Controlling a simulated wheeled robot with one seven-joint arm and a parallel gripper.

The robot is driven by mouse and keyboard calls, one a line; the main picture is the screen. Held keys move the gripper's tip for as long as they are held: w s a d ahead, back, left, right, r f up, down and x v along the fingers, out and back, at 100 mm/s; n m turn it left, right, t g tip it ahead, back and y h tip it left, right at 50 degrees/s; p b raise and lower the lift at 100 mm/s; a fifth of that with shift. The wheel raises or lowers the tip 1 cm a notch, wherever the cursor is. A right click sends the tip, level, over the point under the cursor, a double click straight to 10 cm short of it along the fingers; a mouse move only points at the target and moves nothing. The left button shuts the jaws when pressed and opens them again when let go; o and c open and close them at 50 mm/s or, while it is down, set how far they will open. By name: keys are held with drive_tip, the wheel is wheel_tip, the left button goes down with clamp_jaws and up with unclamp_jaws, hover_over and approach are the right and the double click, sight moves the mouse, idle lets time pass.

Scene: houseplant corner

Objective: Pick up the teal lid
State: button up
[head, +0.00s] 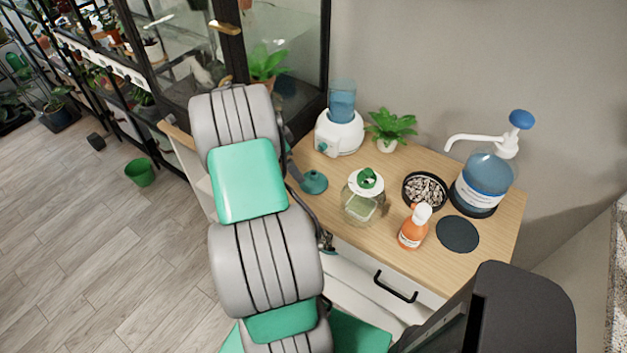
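The teal lid (314,182) is a small round dark-teal piece with a raised middle. It lies near the left end of the wooden tabletop, just right of my arm. A narrow grey-blue piece shows between it and my arm; I cannot tell whether it belongs to the lid. My grey and green arm stands in front of the table's left end and hides what is behind it. Only small dark metal parts show along its right edge. My gripper's fingertips are not clearly visible, so I cannot tell if they touch the lid.
The tabletop (400,250) also holds a white dispenser with a blue bottle (341,101), a small plant (390,126), a glass jar (362,207), an orange spray bottle (413,229), a bowl of pebbles (425,190), a pump bottle (486,178) and a dark round mat (457,234).

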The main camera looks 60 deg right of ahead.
sight(311, 173)
drive_tip(key=s+d, duration=0.1)
drive_tip(key=s+f+m, duration=0.1)
drive_tip(key=s+d+f+m, duration=0.1)
drive_tip(key=shift+s+d+f+g, duration=0.2)
drive_tip(key=shift+s+d+g, duration=0.1)
drive_tip(key=shift+s+g, duration=0.1)
drive_tip(key=x, duration=0.2)
drive_tip(key=p+x, duration=0.1)
drive_tip(key=x, duration=0.1)
drive_tip(key=p+x, duration=0.1)
drive_tip(key=x, duration=0.2)
drive_tip(key=shift+w+f, duration=0.1)
drive_tip(key=shift+w, duration=0.3)
drive_tip(key=shift+c, duration=0.6)
drive_tip(key=c, duration=1.2)
